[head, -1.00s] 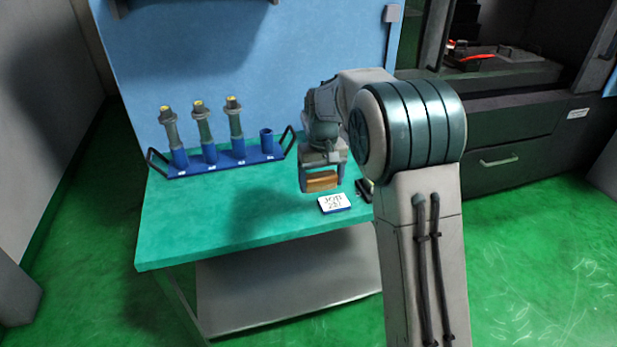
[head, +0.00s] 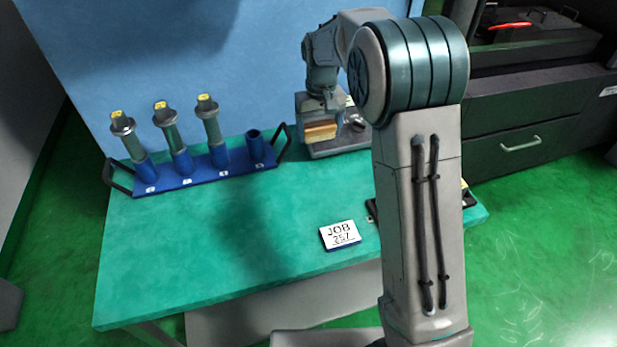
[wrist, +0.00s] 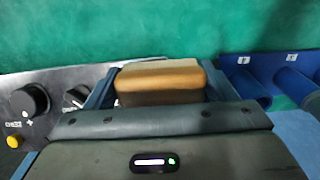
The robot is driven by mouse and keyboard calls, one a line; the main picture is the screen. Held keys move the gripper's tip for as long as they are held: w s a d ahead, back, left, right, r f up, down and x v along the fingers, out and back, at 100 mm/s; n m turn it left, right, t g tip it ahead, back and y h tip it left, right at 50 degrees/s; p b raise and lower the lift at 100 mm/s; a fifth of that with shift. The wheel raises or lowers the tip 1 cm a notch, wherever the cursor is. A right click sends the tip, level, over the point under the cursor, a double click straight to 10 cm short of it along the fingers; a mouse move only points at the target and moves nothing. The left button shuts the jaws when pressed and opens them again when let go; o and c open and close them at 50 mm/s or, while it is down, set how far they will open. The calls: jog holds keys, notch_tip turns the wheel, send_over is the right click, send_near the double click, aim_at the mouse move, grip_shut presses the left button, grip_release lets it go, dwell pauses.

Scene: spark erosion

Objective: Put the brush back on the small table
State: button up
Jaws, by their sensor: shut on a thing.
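The brush, a tan wooden block (head: 320,131), is held between the fingers of my gripper (head: 319,126). It also shows in the wrist view as a tan block (wrist: 160,78) across the finger ends. My gripper is shut on it. Its bristles cannot be made out. The gripper hangs over the back part of a green-topped table (head: 220,265), in front of the blue wall panel. Whether the brush touches anything below cannot be told.
A blue rack (head: 190,180) with three upright tools and an empty socket (head: 256,146) stands left of the gripper. A grey control unit with knobs (head: 340,148) sits close behind the brush. A JOB 257 card (head: 340,234) lies nearer the front. The table's front left is clear.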

jog(key=shift+w, duration=0.25)
jog(key=p, duration=0.1)
send_over(309, 200)
notch_tip(309, 200, down, 7)
jog(key=shift+w+r, duration=0.1)
jog(key=shift+r, duration=0.05)
jog(key=shift+f, duration=0.2)
jog(key=shift+f+p, duration=0.4)
jog(key=shift+f, duration=1.5)
jog(key=shift+f, duration=0.2)
jog(key=o, duration=1)
jog(key=shift+o, duration=0.2)
jog(key=shift+r, duration=0.2)
